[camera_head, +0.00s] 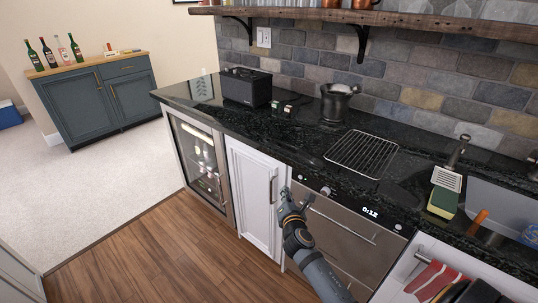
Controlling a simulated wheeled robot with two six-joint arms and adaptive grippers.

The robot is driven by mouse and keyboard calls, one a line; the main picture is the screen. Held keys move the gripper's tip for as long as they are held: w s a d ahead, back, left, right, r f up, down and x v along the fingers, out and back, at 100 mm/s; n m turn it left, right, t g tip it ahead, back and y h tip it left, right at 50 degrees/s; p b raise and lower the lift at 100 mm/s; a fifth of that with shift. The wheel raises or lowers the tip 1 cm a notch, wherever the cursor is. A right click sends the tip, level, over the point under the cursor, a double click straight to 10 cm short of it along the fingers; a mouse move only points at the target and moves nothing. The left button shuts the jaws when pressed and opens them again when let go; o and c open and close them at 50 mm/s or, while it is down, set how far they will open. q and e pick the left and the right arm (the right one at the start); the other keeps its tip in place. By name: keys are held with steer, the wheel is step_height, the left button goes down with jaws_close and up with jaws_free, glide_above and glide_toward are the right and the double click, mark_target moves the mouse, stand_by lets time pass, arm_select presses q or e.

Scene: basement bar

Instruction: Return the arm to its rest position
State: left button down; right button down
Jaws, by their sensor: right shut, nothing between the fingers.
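My right arm comes in from the bottom of the view, and its gripper (288,196) is up in front of the cabinet fronts. The gripper is shut and empty. In the picture its fingers overlap the right edge of a white cabinet door (252,195), near the door's handle and the steel oven front. I cannot tell whether the fingers touch either one. My left gripper is not in view.
The steel oven (345,245) has a bar handle and a lit display. The black counter (300,140) above holds a wire rack (362,154), a dark pot (335,103) and a black box (245,87). The wooden floor (165,250) at left is clear.

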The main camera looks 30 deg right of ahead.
steer(key=s+a+f+m+g+y+p, duration=0.1)
steer(key=s+f+m+g, duration=0.4)
steer(key=f, duration=0.6)
steer(key=s+a+f+m+y+p, duration=0.1)
steer(key=s+f+m, duration=0.2)
steer(key=s+f, duration=0.55)
steer(key=s+f+m+g+y+p, duration=0.25)
steer(key=s+f+m, duration=0.2)
steer(key=f, duration=0.85)
steer(key=s+a+f+m+g, duration=0.1)
steer(key=s+f+m+g, duration=0.1)
steer(key=s, duration=0.7)
steer(key=s+a+f+m+g+p, duration=0.1)
steer(key=s+f+m, duration=0.4)
steer(key=s, duration=0.5)
steer(key=s+a+f+m+g, duration=0.2)
steer(key=s+f+m+g, duration=0.1)
steer(key=s, duration=0.7)
steer(key=shift+s+a+f+m+y, duration=0.2)
steer(key=shift+f+m+y, duration=0.25)
steer(key=shift+f+m, duration=0.35)
steer(key=shift+d+g, duration=0.1)
steer(key=shift+g, duration=0.15)
